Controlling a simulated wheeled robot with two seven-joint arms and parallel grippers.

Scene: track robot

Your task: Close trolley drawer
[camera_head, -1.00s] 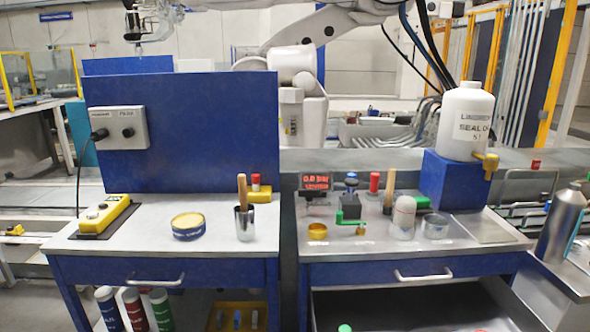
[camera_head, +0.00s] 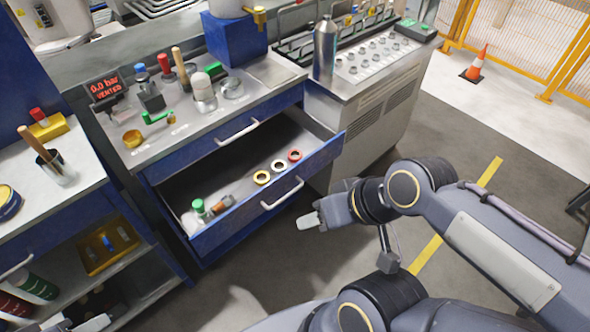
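The trolley drawer (camera_head: 250,218) is pulled out below the worktop of the blue trolley (camera_head: 160,168). Its blue front carries a silver handle (camera_head: 283,193). Several rings, a green-capped item and a brown-handled item lie inside. The closed upper drawer has its own handle (camera_head: 238,132). My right gripper (camera_head: 308,222) is in front of the open drawer, just right of and below its handle, apparently apart from it. It is seen side-on, so its finger gap is hidden. The tip of my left gripper (camera_head: 92,323) shows at the bottom left edge, mostly cut off.
Bottles and tools stand on the trolley's worktop (camera_head: 175,128). A second bench (camera_head: 75,200) with shelves stands at the left. A grey cabinet (camera_head: 375,110) with a metal bottle (camera_head: 325,50) is at the right. Floor in front of the drawer is clear; a cone (camera_head: 475,65) stands far right.

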